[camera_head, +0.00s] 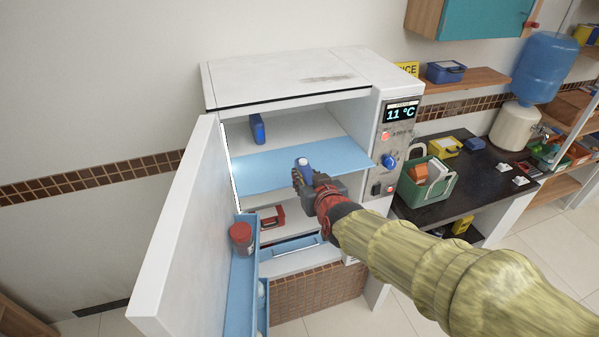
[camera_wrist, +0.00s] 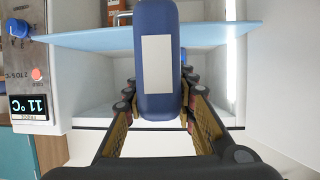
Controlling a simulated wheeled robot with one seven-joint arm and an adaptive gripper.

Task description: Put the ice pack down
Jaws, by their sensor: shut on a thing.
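The ice pack (camera_wrist: 158,98) is a dark blue, rounded block with a pale blank label. It also shows as a small blue shape in the head view (camera_head: 304,168). My gripper (camera_head: 306,178) is shut on it, with a finger on each side in the wrist view (camera_wrist: 159,108). The gripper holds it at the open front of the white fridge (camera_head: 290,65), by the front edge of the light blue shelf (camera_head: 290,165). Part of the pack is hidden by my gripper in the head view.
The fridge door (camera_head: 185,230) stands open at left, with a red-lidded jar (camera_head: 241,236) in its rack. A blue item (camera_head: 257,128) stands at the shelf's back left; most of that shelf is bare. A red item (camera_head: 270,217) lies lower. A green crate (camera_head: 425,182) stands on the right counter.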

